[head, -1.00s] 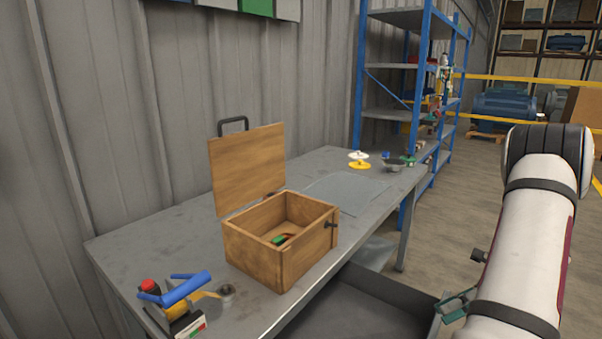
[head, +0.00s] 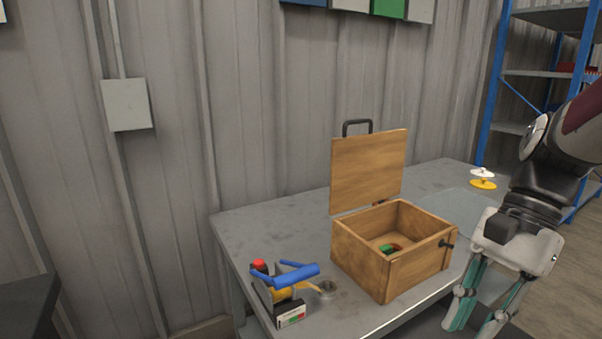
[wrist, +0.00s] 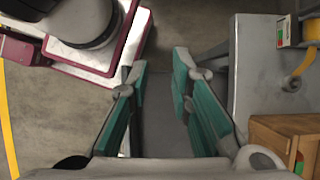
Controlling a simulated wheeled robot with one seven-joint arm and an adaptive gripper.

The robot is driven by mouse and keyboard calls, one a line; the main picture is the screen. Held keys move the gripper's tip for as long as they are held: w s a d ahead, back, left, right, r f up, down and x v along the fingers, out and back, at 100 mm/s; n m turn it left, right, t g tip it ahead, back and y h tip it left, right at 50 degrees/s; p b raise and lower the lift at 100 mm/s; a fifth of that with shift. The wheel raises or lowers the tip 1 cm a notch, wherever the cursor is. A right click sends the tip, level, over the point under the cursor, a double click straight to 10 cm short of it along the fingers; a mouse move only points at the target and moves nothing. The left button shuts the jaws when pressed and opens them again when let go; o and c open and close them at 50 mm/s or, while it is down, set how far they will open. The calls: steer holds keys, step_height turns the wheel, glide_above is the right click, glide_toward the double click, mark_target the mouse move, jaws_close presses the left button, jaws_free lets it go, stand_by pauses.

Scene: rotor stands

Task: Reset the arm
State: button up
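My gripper (head: 481,322) hangs at the right of the head view, in front of the table's front edge and to the right of the wooden box. In the wrist view my gripper (wrist: 158,75) has its two teal-padded fingers apart, with nothing between them. Below the gap are the grey floor and a dark grey surface. My arm comes in from the right edge of the head view, bent down at the wrist.
A grey table (head: 245,235) stands against the wall. On it are an open-lidded wooden box (head: 415,275) with a small green and red thing (head: 390,249) inside, a blue-handled device (head: 290,277), and white and yellow discs (head: 482,184). A blue shelf rack (head: 495,90) stands behind.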

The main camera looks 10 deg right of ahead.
steer(key=s+a+n+t+h, duration=0.3)
steer(key=s+a+n+h, duration=0.2)
steer(key=s+a+n, duration=0.65)
steer(key=w+d+r+n+t+p, duration=0.1)
steer(key=d+r+p, duration=0.1)
steer(key=r+p, duration=0.6)
steer(key=d+r+n+t+p, duration=0.1)
steer(key=r+t+p, duration=0.1)
steer(key=r+p, duration=0.6)
steer(key=shift+w+d+r+n+p, duration=0.35)
steer(key=shift+w+d+r, duration=0.05)
steer(key=shift+r, duration=0.35)
